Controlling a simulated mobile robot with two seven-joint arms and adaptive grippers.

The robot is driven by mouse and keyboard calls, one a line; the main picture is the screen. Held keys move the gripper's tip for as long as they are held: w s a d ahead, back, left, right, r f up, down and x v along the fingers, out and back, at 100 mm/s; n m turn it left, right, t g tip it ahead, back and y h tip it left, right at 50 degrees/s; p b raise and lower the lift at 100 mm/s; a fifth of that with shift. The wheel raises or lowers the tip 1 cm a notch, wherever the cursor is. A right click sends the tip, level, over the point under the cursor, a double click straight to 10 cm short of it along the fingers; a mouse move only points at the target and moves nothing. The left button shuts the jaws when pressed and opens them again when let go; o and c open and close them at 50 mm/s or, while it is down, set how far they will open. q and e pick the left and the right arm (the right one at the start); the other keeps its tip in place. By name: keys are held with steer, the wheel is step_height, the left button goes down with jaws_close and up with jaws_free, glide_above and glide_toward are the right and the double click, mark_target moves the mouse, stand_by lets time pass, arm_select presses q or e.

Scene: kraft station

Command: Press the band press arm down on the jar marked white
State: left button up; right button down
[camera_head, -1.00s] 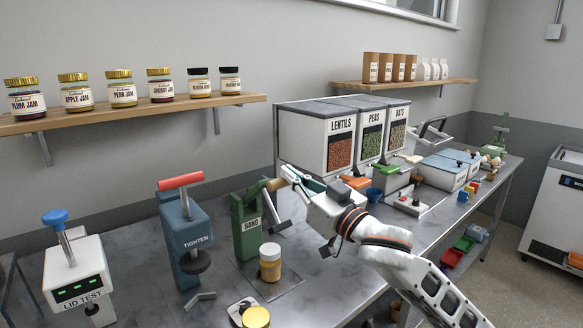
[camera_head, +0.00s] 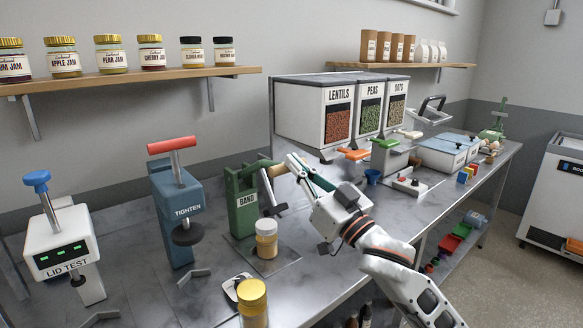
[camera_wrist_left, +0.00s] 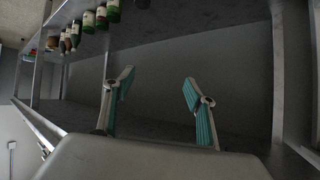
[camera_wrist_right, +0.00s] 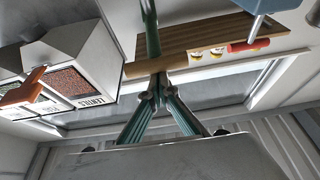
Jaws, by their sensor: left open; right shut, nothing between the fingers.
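The green band press (camera_head: 242,208) stands on the bench, its arm up, with a wooden handle (camera_head: 265,165) at the arm's end. A jar with a white lid and yellowish contents (camera_head: 267,242) stands upright on the plate before the press. My right gripper (camera_head: 291,161) is shut and empty, its fingertips close by the handle. In the right wrist view the shut fingertips (camera_wrist_right: 158,84) are beside the wooden handle (camera_wrist_right: 146,66); I cannot tell if they touch. My left gripper (camera_wrist_left: 158,78) is open and empty, seen only in its wrist view, facing a shelf underneath a surface.
A yellow-lidded jar (camera_head: 252,302) stands at the front. The blue TIGHTEN press (camera_head: 178,215) and the white LID TEST stand (camera_head: 62,245) are to the left. The lentils bin (camera_head: 320,125) stands behind my right gripper. A shelf of jars (camera_head: 130,80) hangs above.

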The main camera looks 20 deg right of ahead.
arm_select(q)
step_height(320, 180, down, 10)
steer(key=b, duration=1.2)
steer(key=shift+s+a+m+b, duration=0.15)
steer(key=shift+a+m+b, duration=0.15)
steer(key=shift+a+b, duration=0.1)
arm_select(e)
step_height(320, 180, down, 12)
steer(key=s+t+y, duration=0.1)
steer(key=s+t, duration=0.1)
steer(key=t, duration=0.3)
steer(key=shift+d+y, duration=0.35)
steer(key=shift+y, duration=0.05)
steer(key=shift+r, duration=0.15)
